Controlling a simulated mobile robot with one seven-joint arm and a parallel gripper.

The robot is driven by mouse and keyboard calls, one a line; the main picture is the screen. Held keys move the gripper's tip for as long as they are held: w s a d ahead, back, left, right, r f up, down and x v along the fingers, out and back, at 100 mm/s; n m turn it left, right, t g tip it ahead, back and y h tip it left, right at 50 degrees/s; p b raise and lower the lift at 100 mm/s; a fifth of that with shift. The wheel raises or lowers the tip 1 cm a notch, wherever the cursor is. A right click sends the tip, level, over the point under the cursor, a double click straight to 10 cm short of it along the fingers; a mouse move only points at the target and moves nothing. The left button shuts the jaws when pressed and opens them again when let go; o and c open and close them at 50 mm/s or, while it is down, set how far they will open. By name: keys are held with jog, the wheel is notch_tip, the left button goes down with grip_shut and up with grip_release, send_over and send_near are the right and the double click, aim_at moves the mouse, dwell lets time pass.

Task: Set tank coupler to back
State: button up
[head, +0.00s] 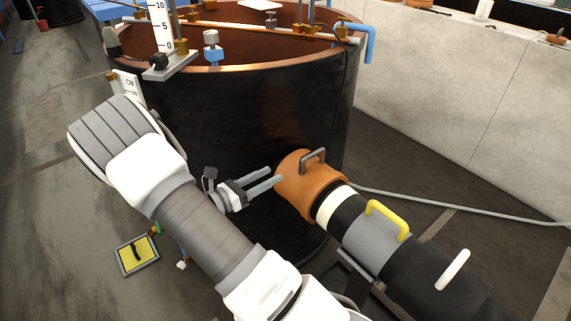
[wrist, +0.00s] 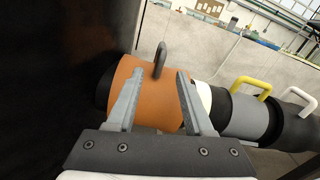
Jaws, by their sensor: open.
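The coupler at the tank is an orange collar (head: 297,186) on the pipe stub at the side of the dark tank (head: 225,115). Its dark grey bar handle (head: 314,157) stands on the collar's upper side. In the wrist view the orange collar (wrist: 158,98) fills the middle, and its handle (wrist: 160,60) stands up beyond and between my fingertips. My gripper (head: 275,176) is open and empty, with its fingertips close to the left of the collar. It also shows open in the wrist view (wrist: 160,73). I cannot tell whether a fingertip touches the collar.
Right of the collar, the pipe has a white band (head: 334,203), a grey section with a yellow handle (head: 388,219) and a black section with a white handle (head: 453,269). A pale hose (head: 450,204) crosses the floor. A yellow panel (head: 137,254) lies at lower left.

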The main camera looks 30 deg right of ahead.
jog(key=shift+s+a, duration=0.15)
jog(key=shift+a, duration=1.3)
jog(key=s+a+r+m+g+y, duration=0.2)
jog(key=s+r+m+g+y, duration=0.2)
jog(key=s+r+m+y, duration=0.7)
jog(key=s+a+r+m+t+y, duration=0.7)
jog(key=s+a+r+m+t, duration=0.1)
jog(key=s+a+r+m, duration=0.15)
notch_tip(320, 180, up, 14)
jog(key=p, duration=1.4)
jog(key=shift+a+f+m, duration=0.15)
jog(key=shift+a+m, duration=0.15)
jog(key=shift+m, duration=0.05)
